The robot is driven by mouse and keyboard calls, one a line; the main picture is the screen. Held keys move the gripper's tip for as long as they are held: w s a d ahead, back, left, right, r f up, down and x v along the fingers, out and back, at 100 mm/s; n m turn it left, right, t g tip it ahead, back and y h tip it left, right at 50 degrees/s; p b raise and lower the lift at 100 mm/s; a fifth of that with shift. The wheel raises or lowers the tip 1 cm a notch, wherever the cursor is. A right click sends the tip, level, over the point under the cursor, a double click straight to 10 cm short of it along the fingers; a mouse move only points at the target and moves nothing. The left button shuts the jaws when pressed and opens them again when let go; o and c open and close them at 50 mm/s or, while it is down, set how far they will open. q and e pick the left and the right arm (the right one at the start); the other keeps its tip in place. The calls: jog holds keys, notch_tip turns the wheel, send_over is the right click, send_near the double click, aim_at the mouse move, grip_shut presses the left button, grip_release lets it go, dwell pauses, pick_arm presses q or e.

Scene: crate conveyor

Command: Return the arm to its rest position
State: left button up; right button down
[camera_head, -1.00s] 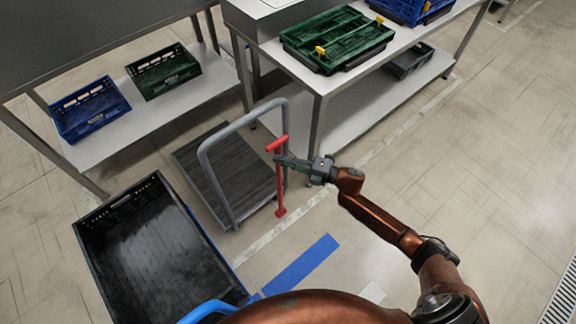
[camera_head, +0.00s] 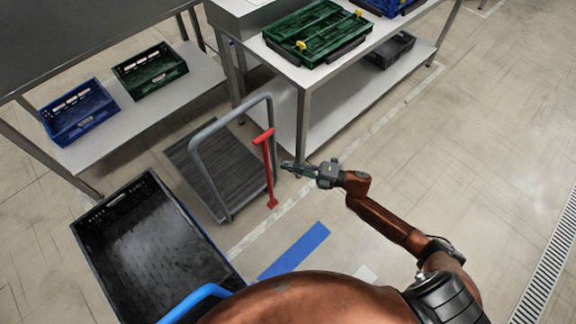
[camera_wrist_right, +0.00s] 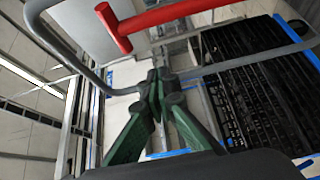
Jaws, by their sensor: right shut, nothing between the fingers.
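My right gripper (camera_head: 290,166) is shut and empty. It is held out over the floor just right of the red T-shaped handle (camera_head: 267,165) on the trolley, apart from it in the head view. In the right wrist view my gripper's green fingers (camera_wrist_right: 158,88) meet at their tips, with the red handle (camera_wrist_right: 160,20) above them. My right arm is bent, reaching up and left from the lower right of the head view. My left gripper is not in view.
A grey-framed trolley (camera_head: 197,165) with a dark deck stands left of the gripper. A large black crate (camera_head: 150,250) is at lower left. A table (camera_head: 330,75) bears a green crate (camera_head: 315,32). A low shelf holds a blue crate (camera_head: 78,112) and a green crate (camera_head: 150,72). Floor at right is clear.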

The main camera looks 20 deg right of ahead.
dwell(0.3)
